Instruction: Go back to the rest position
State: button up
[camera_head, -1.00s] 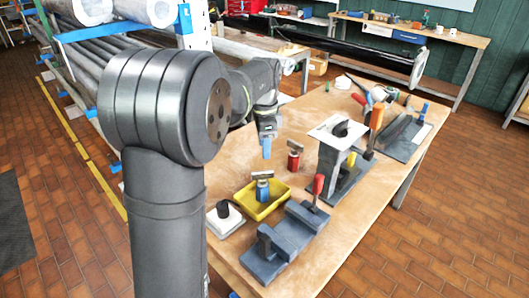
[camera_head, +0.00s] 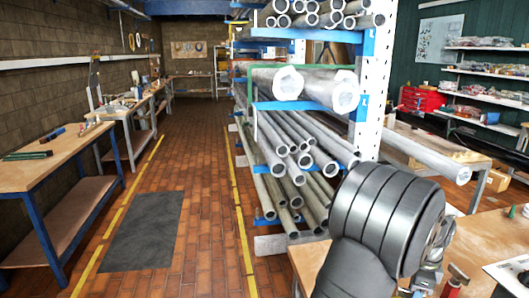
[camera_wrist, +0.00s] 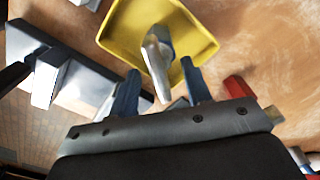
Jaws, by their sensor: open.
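In the wrist view my gripper (camera_wrist: 158,72) points at a yellow tray (camera_wrist: 203,38), with its two blue fingers apart. A red piece (camera_wrist: 238,87) is just right of the right finger. The red piece (camera_head: 455,276) shows at the lower right edge; the tray is out of that view.
In the head view, a pipe rack (camera_head: 374,90) stands behind my arm. A workbench (camera_head: 60,155) is at far left, and a dark mat (camera_head: 145,232) lies on the open brick floor.

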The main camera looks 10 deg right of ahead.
notch_tip(320, 180, down, 2)
jog(key=shift+r, duration=2.1)
